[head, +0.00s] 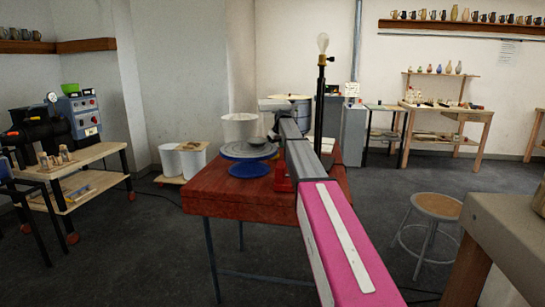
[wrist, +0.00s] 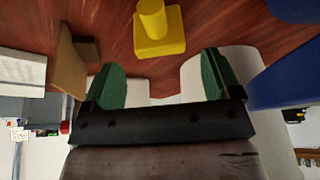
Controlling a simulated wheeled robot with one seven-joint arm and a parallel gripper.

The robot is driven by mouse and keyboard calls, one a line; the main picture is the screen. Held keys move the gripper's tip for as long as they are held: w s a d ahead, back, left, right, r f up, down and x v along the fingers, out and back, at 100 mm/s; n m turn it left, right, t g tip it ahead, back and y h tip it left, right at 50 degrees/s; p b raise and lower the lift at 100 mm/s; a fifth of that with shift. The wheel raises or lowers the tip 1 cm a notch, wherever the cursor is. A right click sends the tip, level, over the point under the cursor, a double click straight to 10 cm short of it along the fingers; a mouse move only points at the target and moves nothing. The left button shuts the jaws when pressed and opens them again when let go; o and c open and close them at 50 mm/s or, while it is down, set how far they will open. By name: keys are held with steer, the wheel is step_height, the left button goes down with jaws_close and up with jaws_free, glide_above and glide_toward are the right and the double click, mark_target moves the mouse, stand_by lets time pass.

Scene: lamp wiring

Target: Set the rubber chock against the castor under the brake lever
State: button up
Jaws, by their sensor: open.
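My gripper (wrist: 160,68) shows in the wrist view with its two green-padded fingers spread and nothing between them. A yellow block with a round post (wrist: 158,43) lies on the red-brown wood just beyond the fingertips, apart from them. I cannot tell whether it is the chock. In the head view, a wooden cart (head: 92,158) at the left stands on orange-red castors; the front one (head: 72,239) and a right one (head: 131,196) show clearly. I cannot make out a brake lever or a chock beside the wheels.
The red-brown table (head: 240,208) carries a blue turntable (head: 249,168) and a bare-bulb lamp (head: 322,90). In the wrist view, a tan panel (wrist: 68,62) is left of the fingers. A stool (head: 437,207) is right. Grey floor between cart and table is mostly clear.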

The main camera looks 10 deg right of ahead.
steer(key=x, duration=0.4)
steer(key=shift+w+a+f, duration=0.1)
steer(key=shift+a+f, duration=0.05)
steer(key=shift+f, duration=0.05)
steer(key=c, duration=1.1)
steer(key=shift+r, duration=0.1)
steer(key=shift+c, duration=0.2)
